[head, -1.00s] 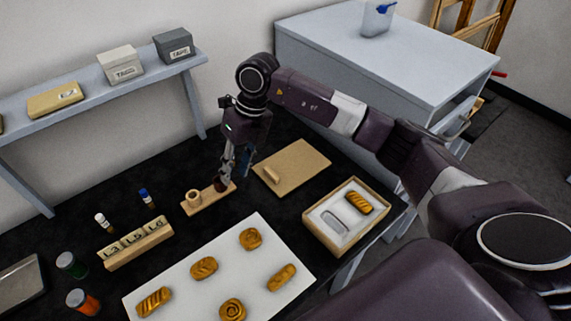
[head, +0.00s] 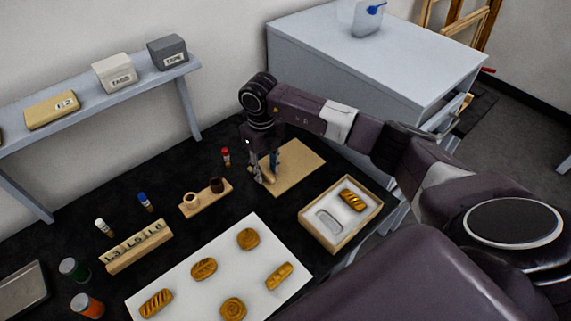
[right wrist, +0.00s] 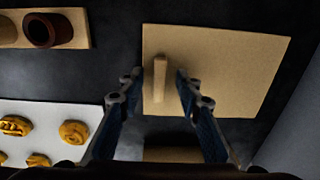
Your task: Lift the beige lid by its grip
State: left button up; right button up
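The beige lid (head: 305,160) lies flat on the black table, behind the open wooden box. Its bar-shaped grip (right wrist: 160,78) stands up from the lid in the right wrist view; in the head view my gripper mostly covers it. My right gripper (head: 268,174) points down over the lid's left part. In the right wrist view, its fingers are open, one on each side of the grip, with a gap visible on both sides. My left gripper is not in view.
The wooden box (head: 318,242) holds a striped loaf and a pale oval shape. A small wooden rack (head: 206,198) with two rings stands left of the lid; a red-capped vial (head: 226,156) is behind it. A white tray (head: 203,301) of pastries lies in front. A grey cabinet (head: 400,75) stands behind.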

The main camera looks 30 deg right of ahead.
grip_shut()
jog(key=shift+r, duration=0.1)
dwell(0.3)
notch_tip(320, 180, up, 26)
jog(key=p, duration=0.1)
jog(key=shift+p, duration=0.3)
dwell(0.4)
